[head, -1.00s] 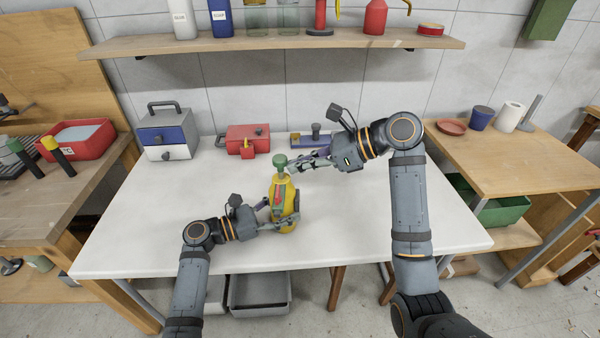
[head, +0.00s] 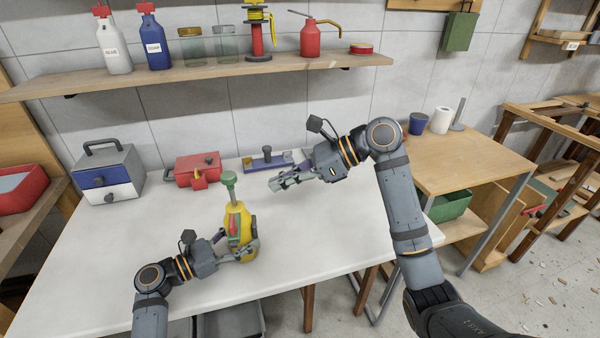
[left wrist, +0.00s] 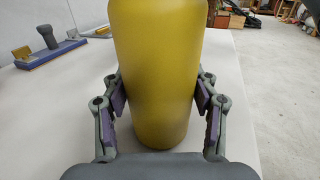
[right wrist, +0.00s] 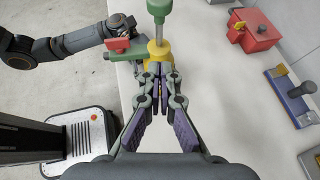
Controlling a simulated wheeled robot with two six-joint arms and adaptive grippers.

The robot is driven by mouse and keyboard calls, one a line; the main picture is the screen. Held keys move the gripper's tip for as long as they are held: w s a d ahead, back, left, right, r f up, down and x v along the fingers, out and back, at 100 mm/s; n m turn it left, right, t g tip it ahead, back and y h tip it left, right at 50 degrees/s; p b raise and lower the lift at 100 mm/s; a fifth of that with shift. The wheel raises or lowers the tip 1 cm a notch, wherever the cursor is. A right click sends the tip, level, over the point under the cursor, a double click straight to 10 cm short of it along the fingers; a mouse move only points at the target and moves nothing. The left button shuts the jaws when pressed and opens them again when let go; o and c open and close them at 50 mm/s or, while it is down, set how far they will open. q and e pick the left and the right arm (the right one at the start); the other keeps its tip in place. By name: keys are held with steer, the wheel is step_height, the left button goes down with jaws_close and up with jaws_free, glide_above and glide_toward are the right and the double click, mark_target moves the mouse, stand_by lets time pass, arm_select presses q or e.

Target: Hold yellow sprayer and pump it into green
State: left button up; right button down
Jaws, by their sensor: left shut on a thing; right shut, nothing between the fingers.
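The yellow sprayer (head: 246,240) stands upright near the front of the white table. Its green pump knob (head: 229,178) is raised on a thin rod above the body. Red and green parts (head: 234,230) show on its side. My left gripper (head: 243,256) is shut on the lower yellow body; the left wrist view shows a finger on each side of the yellow body (left wrist: 155,75). My right gripper (head: 272,184) is shut and empty, to the right of the knob and apart from it. In the right wrist view the green knob (right wrist: 159,8) lies beyond the shut fingertips (right wrist: 160,75).
A shelf (head: 200,75) with bottles and jars hangs above. The table's right part (head: 330,220) is clear.

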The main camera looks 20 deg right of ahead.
steer(key=v, duration=0.5)
steer(key=shift+s+d+r, duration=0.1)
steer(key=shift+d+r, duration=0.05)
steer(key=shift+d, duration=0.05)
